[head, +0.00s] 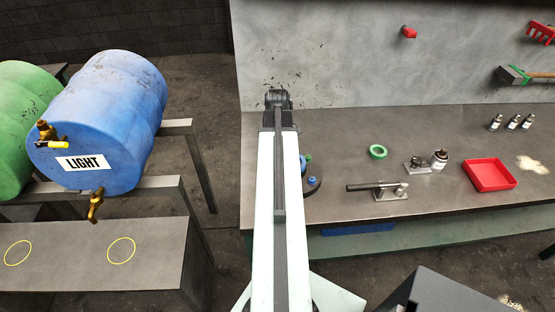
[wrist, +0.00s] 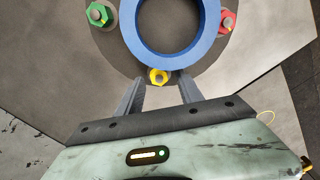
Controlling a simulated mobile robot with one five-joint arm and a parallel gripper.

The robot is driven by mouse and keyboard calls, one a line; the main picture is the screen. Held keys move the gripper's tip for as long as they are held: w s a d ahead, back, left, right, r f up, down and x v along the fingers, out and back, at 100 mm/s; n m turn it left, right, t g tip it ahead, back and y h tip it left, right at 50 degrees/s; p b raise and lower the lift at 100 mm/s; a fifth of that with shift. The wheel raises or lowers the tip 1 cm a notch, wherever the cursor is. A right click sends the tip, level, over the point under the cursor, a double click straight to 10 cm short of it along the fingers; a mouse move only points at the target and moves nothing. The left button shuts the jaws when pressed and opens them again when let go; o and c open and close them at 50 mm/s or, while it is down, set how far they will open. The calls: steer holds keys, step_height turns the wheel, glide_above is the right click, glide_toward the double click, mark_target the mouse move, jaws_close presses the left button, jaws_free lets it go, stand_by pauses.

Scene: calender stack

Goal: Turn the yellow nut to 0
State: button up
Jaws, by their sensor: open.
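In the wrist view the yellow nut (wrist: 159,77) sits on a grey bolt at the lower edge of a blue ring (wrist: 180,62) on a dark round plate (wrist: 110,52). My gripper (wrist: 160,88) is open and empty. Its two fingers stand apart at the lower left and lower right of the yellow nut; I cannot tell whether they touch it. A green nut (wrist: 97,14) is at the upper left and a red nut (wrist: 227,20) at the upper right. No 0 mark is readable. In the head view my arm hides the yellow nut.
In the head view the workbench (head: 440,135) holds a green ring (head: 378,152), a lever tool (head: 378,187), a red tray (head: 490,174) and several small bottles. A blue barrel (head: 125,110) lies on a rack at the left. Floor shows between rack and bench.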

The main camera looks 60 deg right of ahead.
steer(key=shift+r, duration=0.1)
jaws_close()
steer(key=shift+d, duration=0.1)
steer(key=m, duration=0.5)
steer(key=shift+m, duration=0.4)
steer(key=m, duration=0.5)
steer(key=shift+s+d+m, duration=0.1)
steer(key=shift+m, duration=0.3)
steer(key=shift+m, duration=0.3)
jaws_free()
